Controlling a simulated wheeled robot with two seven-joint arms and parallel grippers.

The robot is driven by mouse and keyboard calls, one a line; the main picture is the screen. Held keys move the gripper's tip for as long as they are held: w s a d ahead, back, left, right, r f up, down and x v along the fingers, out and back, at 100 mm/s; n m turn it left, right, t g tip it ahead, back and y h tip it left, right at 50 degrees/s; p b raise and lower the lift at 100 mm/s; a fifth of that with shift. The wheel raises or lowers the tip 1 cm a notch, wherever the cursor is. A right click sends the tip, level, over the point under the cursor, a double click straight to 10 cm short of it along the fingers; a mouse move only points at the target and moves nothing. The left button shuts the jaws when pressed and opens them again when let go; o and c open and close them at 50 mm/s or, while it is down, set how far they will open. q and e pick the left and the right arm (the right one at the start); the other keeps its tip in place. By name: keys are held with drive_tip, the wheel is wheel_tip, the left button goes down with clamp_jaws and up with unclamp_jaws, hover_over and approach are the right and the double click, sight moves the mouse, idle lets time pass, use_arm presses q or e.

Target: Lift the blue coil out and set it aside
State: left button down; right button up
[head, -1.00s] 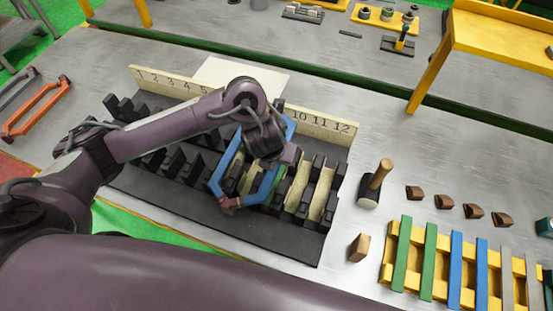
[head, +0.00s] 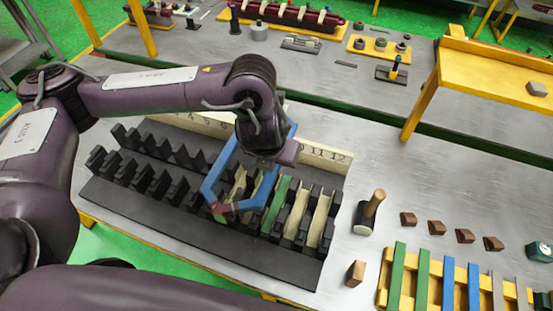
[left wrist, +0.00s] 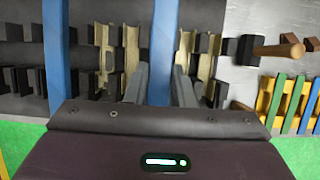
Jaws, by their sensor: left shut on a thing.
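The blue coil (head: 262,191) is a six-sided loop with reddish-brown lead ends at its near corner. It hangs above the black slotted stator block (head: 150,215), over pale slot liners. My left gripper (head: 276,154) is shut on the coil's right side, seen from above. In the left wrist view, that blue side (left wrist: 163,45) runs between the two grey fingers (left wrist: 162,85), and the coil's other side (left wrist: 56,50) lies to the left. The gripper hides part of the coil's far end. My right gripper is not in view.
A green strip (head: 275,205) sits in the block just right of the coil. A numbered board (head: 320,156) stands behind. A mallet (head: 370,212), brown wedges (head: 437,228) and a yellow rack of coloured strips (head: 393,300) lie right. Grey table is clear between mallet and yellow shelf.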

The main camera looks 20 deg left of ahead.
use_arm(q)
drive_tip(key=shift+f, duration=0.1)
idle(0.3)
wheel_tip(320, 180, down, 11)
drive_tip(key=b, duration=0.9)
drive_tip(key=shift+r+b, duration=0.2)
drive_tip(key=shift+b, duration=0.2)
idle(0.6)
drive_tip(key=shift+w, duration=0.1)
idle(0.4)
